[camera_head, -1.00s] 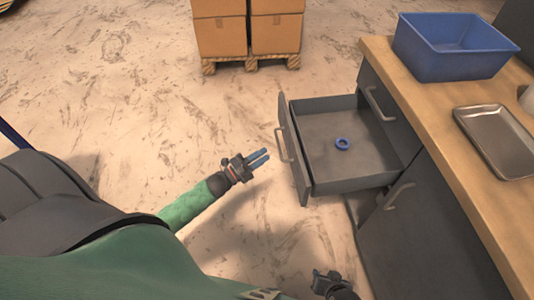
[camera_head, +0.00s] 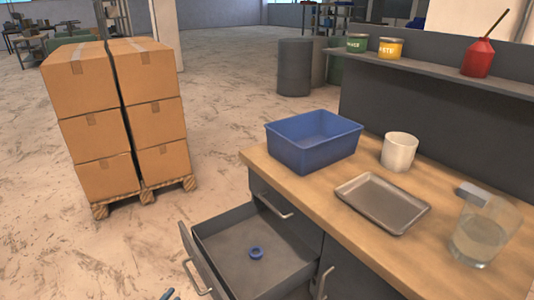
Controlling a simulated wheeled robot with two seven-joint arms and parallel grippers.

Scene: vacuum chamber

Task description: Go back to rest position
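I see nothing held at the tips. My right gripper is out of view.
A grey drawer (camera_head: 225,222) stands open under the wooden worktop, with a blue ring (camera_head: 256,253) inside. A blue bin (camera_head: 313,142), white cup (camera_head: 399,151), metal tray (camera_head: 383,203) and glass jug (camera_head: 482,232) stand on top. Stacked boxes (camera_head: 118,115) stand on a pallet at left.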

